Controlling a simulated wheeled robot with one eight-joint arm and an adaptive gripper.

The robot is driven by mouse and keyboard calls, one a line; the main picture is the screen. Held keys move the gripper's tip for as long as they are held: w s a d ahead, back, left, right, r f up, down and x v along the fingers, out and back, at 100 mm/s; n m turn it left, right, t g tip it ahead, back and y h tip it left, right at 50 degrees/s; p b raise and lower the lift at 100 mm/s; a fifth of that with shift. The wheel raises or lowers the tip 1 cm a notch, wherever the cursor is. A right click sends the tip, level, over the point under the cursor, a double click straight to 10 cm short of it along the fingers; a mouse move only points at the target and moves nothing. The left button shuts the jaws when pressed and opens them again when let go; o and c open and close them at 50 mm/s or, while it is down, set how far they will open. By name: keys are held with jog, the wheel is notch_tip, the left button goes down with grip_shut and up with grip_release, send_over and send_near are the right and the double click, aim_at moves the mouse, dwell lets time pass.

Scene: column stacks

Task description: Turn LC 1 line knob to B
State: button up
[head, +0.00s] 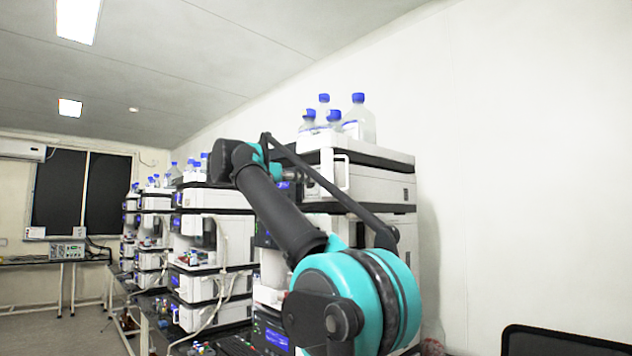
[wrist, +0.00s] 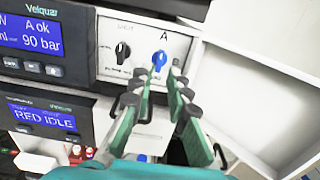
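In the wrist view a white panel (wrist: 105,38) carries a blue knob (wrist: 159,59) on the right, under a printed "A", and a darker knob (wrist: 122,51) on the left. The small print by the knobs is too blurred to read, as is the blue knob's exact pointing. My gripper (wrist: 164,77) has its green, dark-tipped fingers apart, with the tips just in front of and below the blue knob. I cannot tell whether they touch it. In the head view my arm reaches to the nearest instrument stack (head: 385,187), and the fingers and knobs cannot be made out.
A blue display (wrist: 35,35) reads "A ok" and "90 bar"; a lower display (wrist: 42,116) reads "RED IDLE". An open white door or shelf (wrist: 245,95) stands right of the panel. Blue-capped bottles (head: 358,120) stand on top. Further stacks (head: 210,250) line the bench leftward.

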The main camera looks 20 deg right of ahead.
jog(key=shift+x, duration=2.75)
jog(key=shift+c, duration=0.3)
grip_shut()
